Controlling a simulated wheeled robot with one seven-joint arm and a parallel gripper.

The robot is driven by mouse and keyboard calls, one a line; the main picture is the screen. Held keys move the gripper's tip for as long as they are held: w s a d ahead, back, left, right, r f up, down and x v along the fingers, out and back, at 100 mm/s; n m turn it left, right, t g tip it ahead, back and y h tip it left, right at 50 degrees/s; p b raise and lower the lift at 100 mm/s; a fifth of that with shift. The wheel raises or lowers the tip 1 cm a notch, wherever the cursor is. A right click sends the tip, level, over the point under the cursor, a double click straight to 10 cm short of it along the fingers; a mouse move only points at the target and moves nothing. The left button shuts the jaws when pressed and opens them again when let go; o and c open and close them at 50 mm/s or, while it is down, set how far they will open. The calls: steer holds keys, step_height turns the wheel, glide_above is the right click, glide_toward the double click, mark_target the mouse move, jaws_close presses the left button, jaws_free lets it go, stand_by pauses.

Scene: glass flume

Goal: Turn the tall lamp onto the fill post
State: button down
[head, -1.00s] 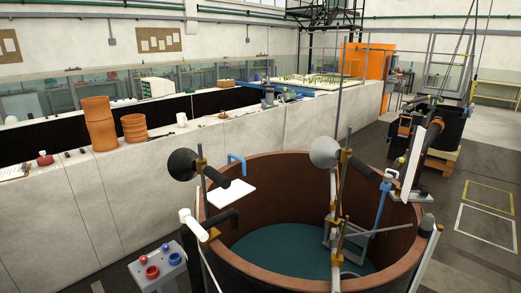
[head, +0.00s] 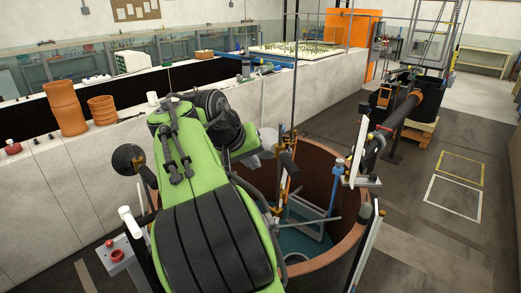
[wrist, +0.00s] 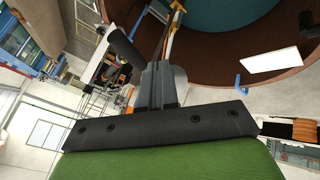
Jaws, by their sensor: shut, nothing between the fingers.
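The tall lamp (head: 268,140) is a pale grey round head on a brass-clamped post at the tank. In the head view my arm hides most of it; its black handle (head: 289,165) points down to the right. In the wrist view part of the grey head (wrist: 179,84) shows just behind my fingers. My gripper (wrist: 158,65) is shut and empty, very close to the lamp; I cannot tell whether it touches. A lower, dark lamp (head: 128,158) stands left of my arm. I cannot tell for sure which upright is the fill post.
The round brown tank (head: 325,165) holds blue-green water and a metal frame. A white panel (head: 361,150) stands at its right rim. In the wrist view a white plate (wrist: 272,60) and a blue hook (wrist: 238,86) are at the rim.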

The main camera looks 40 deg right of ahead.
steer(key=d+f+b, duration=0.1)
steer(key=d+f, duration=0.5)
steer(key=d, duration=0.2)
steer(key=shift+d+h, duration=0.3)
stand_by(0.3)
